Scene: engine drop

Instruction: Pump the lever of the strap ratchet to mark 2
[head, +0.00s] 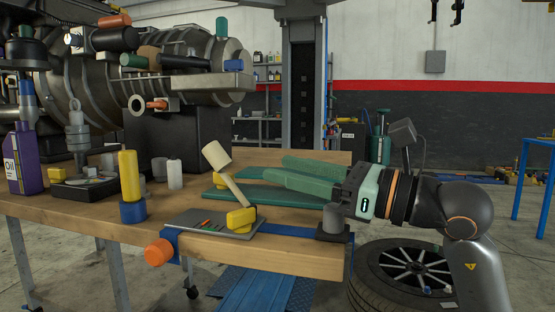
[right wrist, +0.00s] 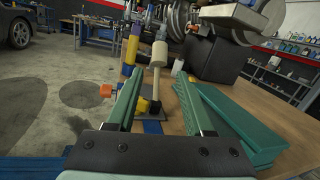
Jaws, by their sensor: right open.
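The strap ratchet sits at the table's front edge, with a grey base plate (head: 205,226), a yellow block (head: 241,219) and a blue strap (head: 290,231). Its cream lever (head: 232,182) rises from the block, tilted up to the left, with a thick cylindrical grip (head: 216,156) on top. Small coloured marks (head: 205,224) lie on the plate; their numbers are unreadable. My right gripper (head: 276,170) is open and empty, right of the lever, its green fingers pointing toward it. In the right wrist view, the lever grip (right wrist: 160,54) appears between the fingers, beyond their tips. My left gripper is not seen.
Green flat panels (head: 262,197) lie behind the ratchet, beneath and beside my right fingers. A yellow cylinder in a blue base (head: 130,180) stands left. An orange knob (head: 158,252) juts past the table edge. A large engine (head: 185,65) fills the back. A wheel (head: 400,275) lies below right.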

